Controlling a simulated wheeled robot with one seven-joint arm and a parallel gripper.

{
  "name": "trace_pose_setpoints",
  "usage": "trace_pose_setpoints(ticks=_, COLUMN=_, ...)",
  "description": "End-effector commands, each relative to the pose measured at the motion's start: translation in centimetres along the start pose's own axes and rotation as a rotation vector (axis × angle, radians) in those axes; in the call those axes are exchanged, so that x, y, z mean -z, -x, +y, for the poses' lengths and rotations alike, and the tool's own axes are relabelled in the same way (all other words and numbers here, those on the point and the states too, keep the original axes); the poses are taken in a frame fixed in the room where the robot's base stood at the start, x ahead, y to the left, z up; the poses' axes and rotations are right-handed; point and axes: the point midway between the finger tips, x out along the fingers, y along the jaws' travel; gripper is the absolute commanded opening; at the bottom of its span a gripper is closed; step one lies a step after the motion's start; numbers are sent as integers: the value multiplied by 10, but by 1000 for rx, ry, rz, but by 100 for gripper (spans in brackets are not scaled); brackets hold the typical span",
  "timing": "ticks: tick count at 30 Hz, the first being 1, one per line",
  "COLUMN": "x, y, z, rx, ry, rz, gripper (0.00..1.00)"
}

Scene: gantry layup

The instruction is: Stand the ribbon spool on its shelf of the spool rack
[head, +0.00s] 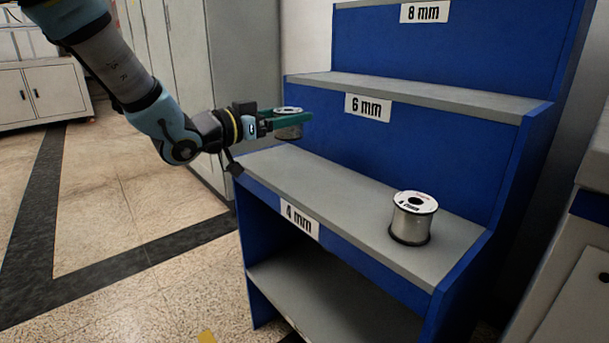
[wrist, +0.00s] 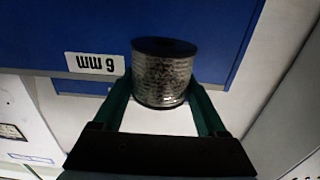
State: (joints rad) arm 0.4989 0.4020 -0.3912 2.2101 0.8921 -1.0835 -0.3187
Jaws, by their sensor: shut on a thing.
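My gripper (head: 290,122) is shut on a silver ribbon spool (head: 288,132) with a pale top, held upright. The green fingers lie on either side of the spool, also in the wrist view (wrist: 162,82). The spool rack (head: 400,155) is blue with grey stepped shelves. The held spool is in the air near the rack's left end, just below the level of the 6 mm shelf (head: 430,93). The 4 mm shelf (head: 335,190) lies lower. The size on the held spool's label cannot be read.
Another spool (head: 413,220) stands upright on the right part of the 4 mm shelf; its top label seems to read 4 mm. The visible 6 mm shelf is bare. An 8 mm label (head: 424,12) is higher up. Grey cabinets (head: 235,80) stand behind the arm.

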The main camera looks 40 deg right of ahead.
Motion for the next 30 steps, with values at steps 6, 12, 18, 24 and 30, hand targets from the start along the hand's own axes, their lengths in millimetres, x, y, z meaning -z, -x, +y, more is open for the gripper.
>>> trace_pose_setpoints(ticks=6, x=-32, y=0, z=-1, rx=1, ry=1, rz=2, gripper=0)
trace_pose_setpoints(ticks=12, x=-48, y=0, z=-1, rx=2, ry=1, rz=1, gripper=0)
trace_pose_setpoints(ticks=18, x=-72, y=0, z=-1, rx=2, ry=1, rz=2, gripper=0)
trace_pose_setpoints(ticks=24, x=-71, y=0, z=-1, rx=2, ry=-1, rz=3, gripper=0)
trace_pose_setpoints(ticks=30, x=-75, y=0, z=-1, rx=3, ry=0, rz=1, gripper=77)
